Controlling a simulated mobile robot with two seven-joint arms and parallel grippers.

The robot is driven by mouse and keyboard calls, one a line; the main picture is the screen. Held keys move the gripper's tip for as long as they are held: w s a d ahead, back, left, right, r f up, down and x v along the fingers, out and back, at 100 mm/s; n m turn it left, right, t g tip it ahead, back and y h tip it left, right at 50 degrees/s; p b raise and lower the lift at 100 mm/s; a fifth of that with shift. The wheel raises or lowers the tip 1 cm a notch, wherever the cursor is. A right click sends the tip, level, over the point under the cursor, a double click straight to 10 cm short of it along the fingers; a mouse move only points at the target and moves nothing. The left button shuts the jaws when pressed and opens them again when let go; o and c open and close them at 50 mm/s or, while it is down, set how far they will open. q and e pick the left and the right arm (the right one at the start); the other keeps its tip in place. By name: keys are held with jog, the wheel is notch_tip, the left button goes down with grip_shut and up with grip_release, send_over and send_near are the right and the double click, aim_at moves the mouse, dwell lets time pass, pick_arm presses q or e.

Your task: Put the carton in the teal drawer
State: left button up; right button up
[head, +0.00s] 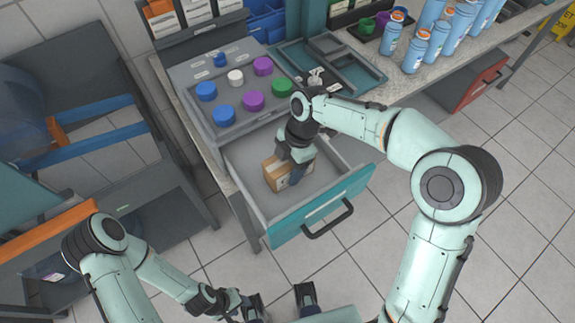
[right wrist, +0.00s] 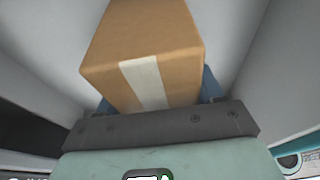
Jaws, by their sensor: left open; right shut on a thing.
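The brown carton (head: 272,174) is inside the open teal-fronted drawer (head: 325,205), low over the grey drawer floor. My right gripper (head: 292,172) reaches down into the drawer and is shut on the carton. In the right wrist view the carton (right wrist: 175,45), with a pale tape strip, sits between the blue fingers, with grey drawer walls around it. I cannot tell whether its underside touches the floor. My left gripper (head: 281,301) is open and empty at the bottom of the head view, in front of the drawer and apart from it.
Above the drawer, a grey panel (head: 185,77) holds blue, purple, green and white knobs. A teal tray (head: 350,70) and several blue bottles (head: 440,40) stand on the counter at right. A grey frame with blue bars (head: 95,108) stands at left.

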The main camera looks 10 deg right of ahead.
jog(key=o, duration=1.2)
jog(key=p+v, duration=0.2)
jog(key=v, duration=1)
jog(key=shift+w+r, duration=0.1)
